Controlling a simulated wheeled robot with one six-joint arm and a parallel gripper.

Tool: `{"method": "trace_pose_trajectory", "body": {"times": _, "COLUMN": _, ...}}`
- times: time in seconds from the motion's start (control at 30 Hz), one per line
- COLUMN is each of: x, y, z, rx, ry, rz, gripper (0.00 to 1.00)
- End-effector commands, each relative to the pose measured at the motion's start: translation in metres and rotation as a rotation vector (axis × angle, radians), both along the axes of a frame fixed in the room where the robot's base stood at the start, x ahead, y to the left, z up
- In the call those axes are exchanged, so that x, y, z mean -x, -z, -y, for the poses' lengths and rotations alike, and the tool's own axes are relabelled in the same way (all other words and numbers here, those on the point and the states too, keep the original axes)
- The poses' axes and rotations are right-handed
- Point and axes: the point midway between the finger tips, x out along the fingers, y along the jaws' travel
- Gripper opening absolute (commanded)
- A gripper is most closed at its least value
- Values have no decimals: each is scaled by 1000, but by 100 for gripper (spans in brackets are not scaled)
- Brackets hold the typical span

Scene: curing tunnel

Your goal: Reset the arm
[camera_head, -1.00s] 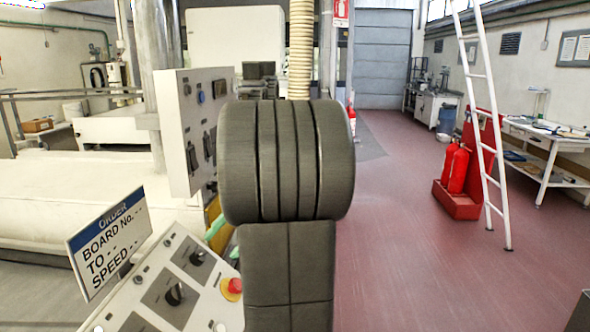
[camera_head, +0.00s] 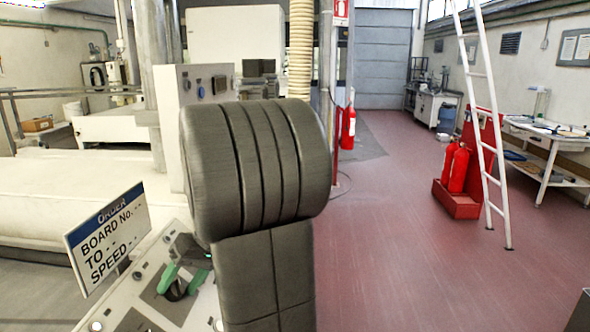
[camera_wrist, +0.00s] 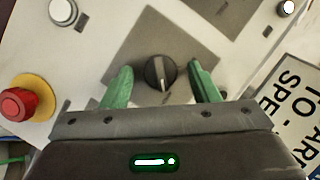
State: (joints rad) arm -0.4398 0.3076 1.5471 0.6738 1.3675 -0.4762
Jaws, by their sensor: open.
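My gripper (camera_wrist: 160,88) has two green fingers, spread apart with nothing held between them. In the wrist view a black rotary knob (camera_wrist: 160,73) on a grey square plate shows between the fingertips; I cannot tell whether they touch it. In the head view my gripper (camera_head: 170,282) is low over the sloping control panel (camera_head: 118,303), left of my grey arm, which hides part of the panel.
A sign with order text (camera_head: 106,238) stands at the panel's left. A red emergency button (camera_wrist: 18,104) sits on the panel. Fire extinguishers (camera_head: 455,168) and a white ladder (camera_head: 487,130) stand right. The red floor (camera_head: 400,255) between is clear.

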Motion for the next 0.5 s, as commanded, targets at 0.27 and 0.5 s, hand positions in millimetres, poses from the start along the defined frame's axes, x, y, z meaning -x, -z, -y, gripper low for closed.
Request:
{"method": "trace_pose_trajectory", "body": {"times": 0.27, "x": 3, "y": 3, "z": -3, "rx": 21, "ry": -288, "rz": 288, "gripper": 55}}
{"method": "trace_pose_trajectory", "body": {"times": 0.5, "x": 5, "y": 2, "z": -4, "rx": 36, "ry": -486, "rz": 488, "gripper": 55}}
